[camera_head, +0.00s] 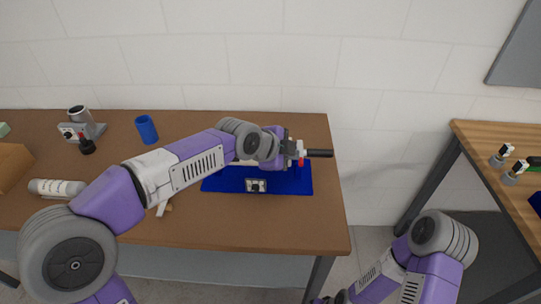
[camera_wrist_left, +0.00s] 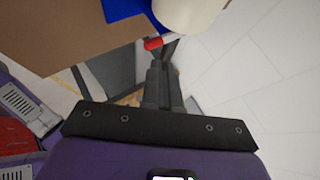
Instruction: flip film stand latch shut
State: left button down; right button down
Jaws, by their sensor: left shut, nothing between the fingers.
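My left gripper (camera_head: 328,153) reaches over the right part of the blue mat (camera_head: 225,183), its dark fingers pointing right. In the left wrist view its fingers (camera_wrist_left: 164,62) are shut with nothing between them. A red tip (camera_wrist_left: 153,44), possibly the latch, shows just beside the fingertips; I cannot tell whether they touch. A pale rounded body (camera_wrist_left: 185,12), possibly the film stand, is next to it, cut off by the frame. In the head view a bit of red (camera_head: 300,161) shows under the gripper, and the stand is mostly hidden. My right gripper is not in view.
A small grey box with a black knob (camera_head: 256,186) sits at the mat's front edge. The table's front right is clear.

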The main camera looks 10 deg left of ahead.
pick_arm(q)
jog(key=s+a+r, duration=0.2)
jog(key=s+a, duration=0.2)
jog(key=s, duration=0.4)
jog(key=shift+s, duration=0.15)
jog(key=shift+a, duration=0.1)
